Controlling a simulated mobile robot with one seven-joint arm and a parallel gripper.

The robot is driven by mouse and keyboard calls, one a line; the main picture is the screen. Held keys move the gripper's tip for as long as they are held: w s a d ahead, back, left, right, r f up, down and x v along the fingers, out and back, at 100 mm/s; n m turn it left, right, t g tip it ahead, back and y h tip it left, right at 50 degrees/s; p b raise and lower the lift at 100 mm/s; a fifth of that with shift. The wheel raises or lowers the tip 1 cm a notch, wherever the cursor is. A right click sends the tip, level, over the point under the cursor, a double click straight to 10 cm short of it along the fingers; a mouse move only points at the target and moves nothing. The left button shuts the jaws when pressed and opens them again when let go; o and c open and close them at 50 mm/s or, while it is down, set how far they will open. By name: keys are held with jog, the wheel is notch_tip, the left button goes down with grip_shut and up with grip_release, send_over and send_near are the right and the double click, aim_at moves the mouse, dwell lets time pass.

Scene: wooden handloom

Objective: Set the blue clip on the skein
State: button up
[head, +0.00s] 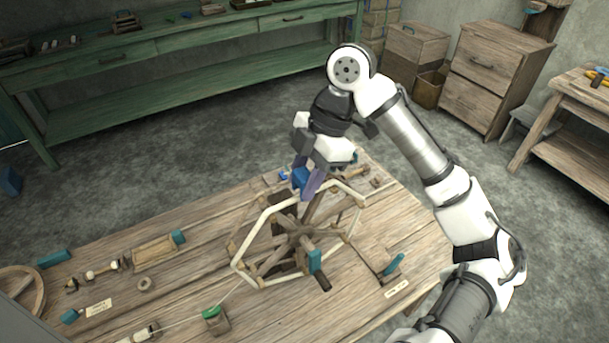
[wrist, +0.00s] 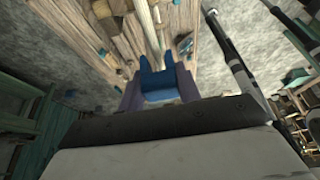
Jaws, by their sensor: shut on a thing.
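The blue clip (head: 300,178) is held between the purple fingers of my gripper (head: 308,186), above the far side of the wooden table. In the wrist view the blue clip (wrist: 160,82) sits between the two fingertips of my gripper (wrist: 160,90), its two prongs pointing away from me. The skein (head: 263,217) is a cream band stretched around the arms of a wooden reel (head: 299,236). The clip is close to the skein's far edge in the head view; I cannot tell whether they touch.
The wooden table (head: 192,262) also carries a green piece on a small block (head: 212,313), a teal-handled part (head: 393,265) and a wooden tray (head: 154,249). A green workbench (head: 200,75) stands behind. Grey floor lies between them.

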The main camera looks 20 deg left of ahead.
aim_at(298, 176)
jog(key=shift+f+b, duration=0.6)
jog(key=shift+f, duration=0.45)
jog(key=shift+f, duration=0.2)
jog(key=o, duration=1.3)
jog(key=shift+o, duration=0.2)
notch_tip(298, 176, up, 7)
jog(key=p, duration=0.7)
jog(key=shift+r, duration=0.1)
